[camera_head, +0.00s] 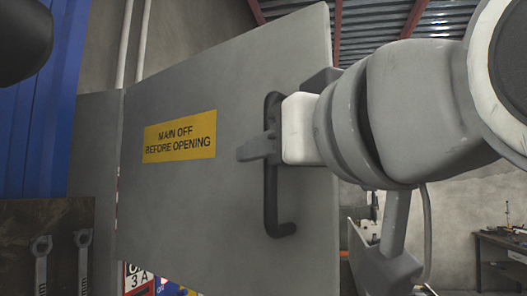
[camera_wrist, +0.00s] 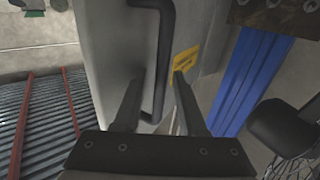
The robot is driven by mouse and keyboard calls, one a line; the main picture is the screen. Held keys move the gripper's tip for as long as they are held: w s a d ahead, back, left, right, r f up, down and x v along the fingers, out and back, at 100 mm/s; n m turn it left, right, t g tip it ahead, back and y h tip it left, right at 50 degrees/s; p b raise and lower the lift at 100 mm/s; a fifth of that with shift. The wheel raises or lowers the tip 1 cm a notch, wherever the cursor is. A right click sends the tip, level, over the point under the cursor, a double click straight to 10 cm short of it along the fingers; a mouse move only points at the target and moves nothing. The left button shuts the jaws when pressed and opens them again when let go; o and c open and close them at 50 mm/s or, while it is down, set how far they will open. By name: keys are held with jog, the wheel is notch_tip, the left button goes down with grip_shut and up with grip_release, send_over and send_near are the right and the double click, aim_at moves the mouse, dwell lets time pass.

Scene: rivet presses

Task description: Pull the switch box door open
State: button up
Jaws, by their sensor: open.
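The switch box door (camera_head: 200,215) is a grey panel with a yellow "MAIN OFF BEFORE OPENING" label (camera_head: 180,136). Its top edge slants up to the right, and it appears swung out from the box (camera_head: 95,150) at left. A black bar handle (camera_head: 272,205) stands upright near its right edge. The box's inside is hidden behind the door.
A blue post (camera_head: 62,100) stands at the far left. A dark board with wrenches (camera_head: 40,262) is at lower left. A workbench with tools (camera_head: 500,240) is at the far right.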

jog(key=shift+s, duration=0.1)
jog(key=v, duration=1.7)
jog(key=shift+d, duration=0.15)
